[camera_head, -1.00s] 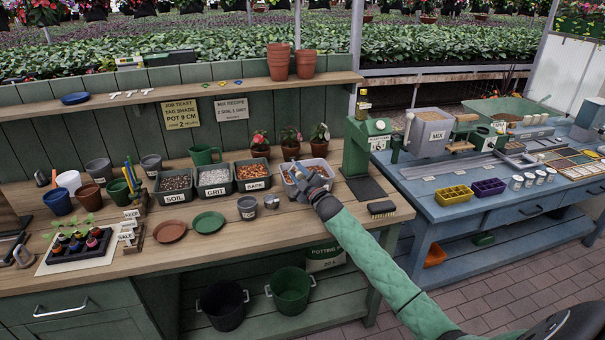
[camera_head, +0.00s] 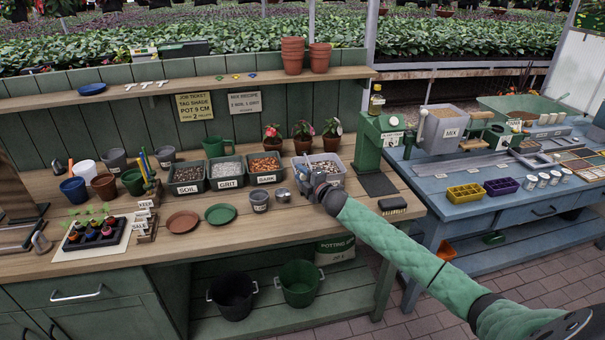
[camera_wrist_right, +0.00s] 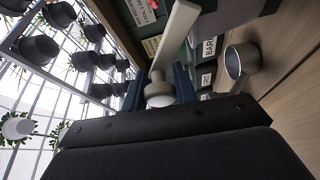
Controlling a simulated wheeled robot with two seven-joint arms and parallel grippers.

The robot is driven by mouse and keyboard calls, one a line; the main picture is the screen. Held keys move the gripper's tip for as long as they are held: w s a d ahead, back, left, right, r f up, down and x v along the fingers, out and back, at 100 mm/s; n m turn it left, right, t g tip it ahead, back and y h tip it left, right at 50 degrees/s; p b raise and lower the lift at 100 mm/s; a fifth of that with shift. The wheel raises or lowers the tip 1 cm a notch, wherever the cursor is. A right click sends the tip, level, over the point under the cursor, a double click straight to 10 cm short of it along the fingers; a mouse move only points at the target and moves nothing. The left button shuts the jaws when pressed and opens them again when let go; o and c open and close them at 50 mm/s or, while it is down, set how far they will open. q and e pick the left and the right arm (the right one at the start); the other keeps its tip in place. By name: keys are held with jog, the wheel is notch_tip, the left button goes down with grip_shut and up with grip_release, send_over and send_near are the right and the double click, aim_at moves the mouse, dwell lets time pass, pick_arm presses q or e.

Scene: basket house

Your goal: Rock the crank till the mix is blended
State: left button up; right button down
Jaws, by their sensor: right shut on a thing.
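A pale grey tub (camera_head: 341,160) with brownish mix stands at the right end of the row of bins on the wooden bench. My right gripper (camera_head: 314,184) is low at the tub's front left side and covers part of it. In the right wrist view, the blue fingers of my right gripper (camera_wrist_right: 159,88) are shut around the round knob of the pale crank (camera_wrist_right: 174,40). The crank's arm runs upward from the knob. In the head view the crank is mostly hidden by the gripper. How evenly the mix is blended cannot be told. My left gripper is not in view.
Bins of soil (camera_head: 187,188), grit (camera_head: 229,183) and bark (camera_head: 266,179) stand left of the tub. A small metal cup (camera_head: 281,195) stands close to my gripper and shows in the wrist view (camera_wrist_right: 242,62). A brush (camera_head: 393,204) lies to the right. The bench front is mostly clear.

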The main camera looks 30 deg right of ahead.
jog(key=shift+f, duration=0.1)
jog(key=c, duration=1.1)
grip_release()
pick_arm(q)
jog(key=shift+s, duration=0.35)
pick_arm(e)
jog(key=shift+s+d, duration=0.1)
jog(key=shift+s, duration=0.2)
pick_arm(q)
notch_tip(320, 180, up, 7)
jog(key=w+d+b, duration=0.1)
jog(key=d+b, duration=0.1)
jog(key=b, duration=0.1)
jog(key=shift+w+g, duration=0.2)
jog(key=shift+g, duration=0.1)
pick_arm(e)
jog(key=s+d, duration=0.1)
jog(key=s, duration=0.6)
jog(key=shift+d, duration=0.1)
